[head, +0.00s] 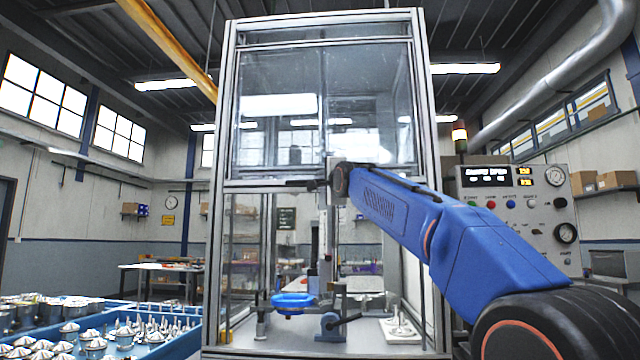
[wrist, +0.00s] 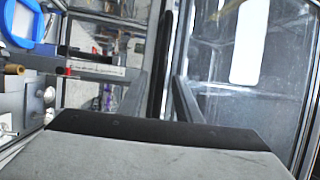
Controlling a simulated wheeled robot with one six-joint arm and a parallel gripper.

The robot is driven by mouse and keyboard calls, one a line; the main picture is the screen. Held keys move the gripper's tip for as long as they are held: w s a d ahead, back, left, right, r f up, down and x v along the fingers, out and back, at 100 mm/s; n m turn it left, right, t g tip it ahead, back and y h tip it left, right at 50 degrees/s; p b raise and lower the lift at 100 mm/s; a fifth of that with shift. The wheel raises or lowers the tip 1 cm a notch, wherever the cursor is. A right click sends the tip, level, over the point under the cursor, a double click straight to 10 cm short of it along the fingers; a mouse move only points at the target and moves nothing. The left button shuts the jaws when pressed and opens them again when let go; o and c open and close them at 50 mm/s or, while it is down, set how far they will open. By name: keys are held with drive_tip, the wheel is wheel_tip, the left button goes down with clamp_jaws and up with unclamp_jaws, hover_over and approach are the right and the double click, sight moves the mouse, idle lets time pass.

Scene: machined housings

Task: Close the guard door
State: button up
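The guard door (head: 280,110) is a clear framed panel across the upper half of the machine enclosure (head: 222,200). Its bottom edge is about halfway up, and the opening below it is uncovered. My gripper (head: 318,185) is at the door's lower edge, near its middle. In the wrist view, the grey gripper body (wrist: 150,155) fills the bottom, and a clear panel, seemingly the door (wrist: 245,60), is at right. A dark bar (wrist: 161,70) stands in the middle. I cannot tell whether the fingers touch or grip the door; their gap is hidden.
Inside the enclosure are a blue round part (head: 293,300), a blue fixture (head: 331,326) and a white plate with a part (head: 402,331). A control panel (head: 515,215) stands to the right. A blue tray (head: 175,345) of metal parts is at lower left.

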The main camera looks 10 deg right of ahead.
drive_tip(key=shift+x, duration=1.15)
clamp_jaws()
